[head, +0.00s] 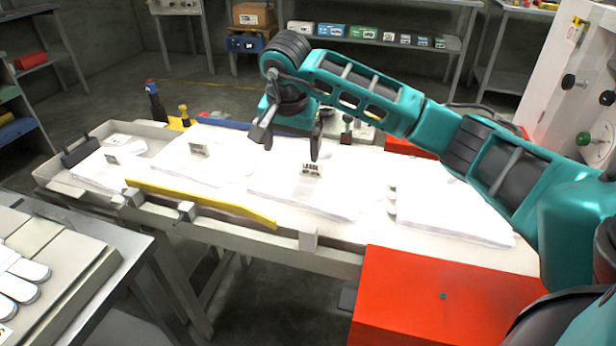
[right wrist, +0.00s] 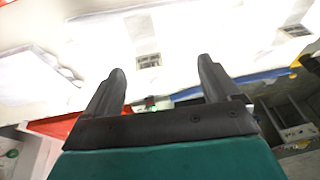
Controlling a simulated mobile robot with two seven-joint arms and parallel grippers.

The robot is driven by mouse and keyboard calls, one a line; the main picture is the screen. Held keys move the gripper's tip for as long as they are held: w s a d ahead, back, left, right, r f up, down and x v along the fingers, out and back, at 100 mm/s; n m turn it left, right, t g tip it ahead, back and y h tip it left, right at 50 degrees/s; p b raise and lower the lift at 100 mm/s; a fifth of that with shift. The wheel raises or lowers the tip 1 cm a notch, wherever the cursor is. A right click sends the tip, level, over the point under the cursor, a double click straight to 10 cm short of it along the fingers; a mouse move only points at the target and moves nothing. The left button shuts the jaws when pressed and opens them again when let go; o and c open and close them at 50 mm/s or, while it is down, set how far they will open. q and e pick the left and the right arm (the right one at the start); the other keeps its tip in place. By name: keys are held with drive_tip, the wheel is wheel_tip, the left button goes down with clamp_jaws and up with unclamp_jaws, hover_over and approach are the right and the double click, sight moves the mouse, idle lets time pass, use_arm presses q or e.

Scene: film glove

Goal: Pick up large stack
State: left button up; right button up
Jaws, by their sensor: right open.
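Several flat white stacks lie on the long white table (head: 350,233). One stack (head: 330,203), near the middle, has a small printed label (head: 312,169) standing at it; its text is too small to read surely. Another white stack (head: 450,212) lies to its right, and more labelled stacks (head: 195,168) lie to its left. My right gripper (head: 290,143) is open and empty, fingers pointing down, above the back of the middle stack. In the right wrist view my open fingers (right wrist: 161,64) reach over white surfaces, with a label (right wrist: 148,61) between them. My left gripper is out of view.
A yellow strip (head: 200,203) runs along the table's front left edge. A red box surface (head: 440,300) is at the front right. Small bottles and tools (head: 155,102) stand at the back left. A grey bench with gloves (head: 50,265) is at the lower left.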

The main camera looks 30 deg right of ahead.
drive_tip(key=d+r+h, duration=0.2)
drive_tip(key=d, duration=0.2)
drive_tip(key=b, duration=0.1)
hover_over(321, 168)
drive_tip(key=w+a, duration=0.1)
drive_tip(key=a, duration=0.2)
wheel_tip(321, 168, down, 6)
drive_tip(key=shift+d+r, duration=0.1)
drive_tip(key=shift+d, duration=0.05)
drive_tip(key=x, duration=0.3)
drive_tip(key=b+x, duration=0.1)
drive_tip(key=x, duration=0.2)
drive_tip(key=shift+f, duration=0.35)
drive_tip(key=shift+r, duration=0.1)
drive_tip(key=shift+c, duration=0.6)
drive_tip(key=c, duration=1.1)
